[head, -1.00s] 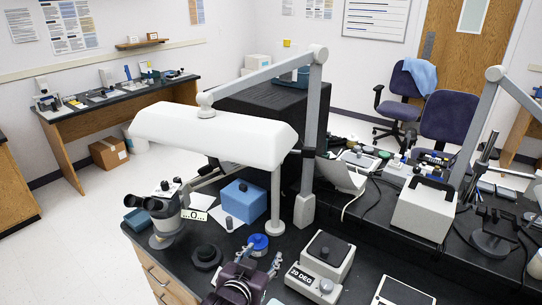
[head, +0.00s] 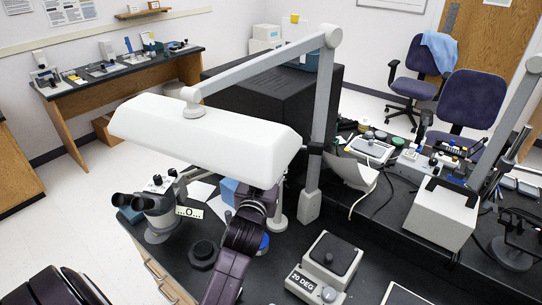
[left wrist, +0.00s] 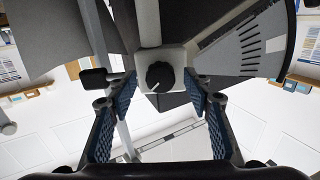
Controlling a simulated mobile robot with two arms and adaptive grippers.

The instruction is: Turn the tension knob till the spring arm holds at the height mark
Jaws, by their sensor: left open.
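My left gripper (left wrist: 160,88) is open, one blue-padded finger on each side of the knob; contact cannot be told. A grey plate with a graduated scale (left wrist: 247,45) lies right of the knob, with a pale mark (left wrist: 275,44) near its edge. In the head view the grey spring arm (head: 260,65) slopes from its post to the white lamp hood (head: 205,135). My left gripper is hidden there behind the hood. My right gripper is not in view.
A microscope (head: 155,212) stands left on the dark bench. A round black base (head: 203,254) and a box marked 20 DEG (head: 325,262) stand near the front. The grey post (head: 317,150) rises just right of my arm. A black cabinet (head: 255,105) stands behind.

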